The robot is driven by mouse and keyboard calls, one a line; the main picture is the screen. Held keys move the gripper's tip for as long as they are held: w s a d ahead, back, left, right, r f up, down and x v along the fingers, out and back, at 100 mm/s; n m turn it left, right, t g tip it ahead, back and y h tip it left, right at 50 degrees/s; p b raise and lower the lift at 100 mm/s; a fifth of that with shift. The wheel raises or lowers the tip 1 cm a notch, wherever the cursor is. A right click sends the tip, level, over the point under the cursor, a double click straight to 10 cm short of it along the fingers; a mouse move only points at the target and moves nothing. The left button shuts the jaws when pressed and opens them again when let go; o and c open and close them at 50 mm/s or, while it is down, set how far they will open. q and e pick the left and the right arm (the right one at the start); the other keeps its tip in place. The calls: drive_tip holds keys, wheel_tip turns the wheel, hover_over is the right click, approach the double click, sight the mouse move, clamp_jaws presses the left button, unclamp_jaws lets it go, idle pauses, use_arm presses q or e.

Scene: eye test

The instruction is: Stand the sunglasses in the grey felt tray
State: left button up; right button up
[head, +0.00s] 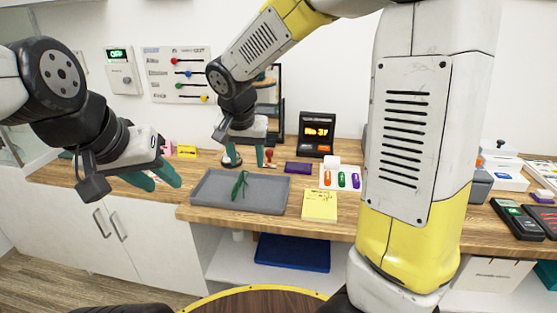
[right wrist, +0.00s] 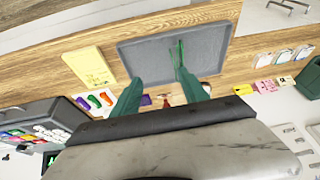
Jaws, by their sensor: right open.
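The grey felt tray (head: 210,199) lies on the wooden counter, and its grey bottom also shows in the right wrist view (right wrist: 150,58). A slim dark green thing, seemingly the folded sunglasses (head: 240,186), is inside the tray near its middle; it also shows in the right wrist view (right wrist: 179,52). Whether it stands or lies is hard to tell. My left gripper (head: 155,181) is open and empty, left of the tray.
A yellow pad (head: 319,205) lies right of the tray. A purple block (head: 298,168), a red stamp (head: 269,155) and a card with coloured clips (head: 340,178) are behind and right. My right arm hides part of the counter.

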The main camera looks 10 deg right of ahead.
drive_tip(key=s+d+r+n+t+y, duration=0.1)
drive_tip(key=s+d+r+n, duration=0.1)
drive_tip(key=s+d, duration=0.4)
drive_tip(key=s+d+r+n+t+y, duration=0.1)
drive_tip(key=s+d+r, duration=0.4)
drive_tip(key=s, duration=0.7)
drive_tip(key=shift+d+r+n+y, duration=0.2)
drive_tip(key=shift+d+n+y, duration=0.2)
drive_tip(key=shift+d, duration=0.45)
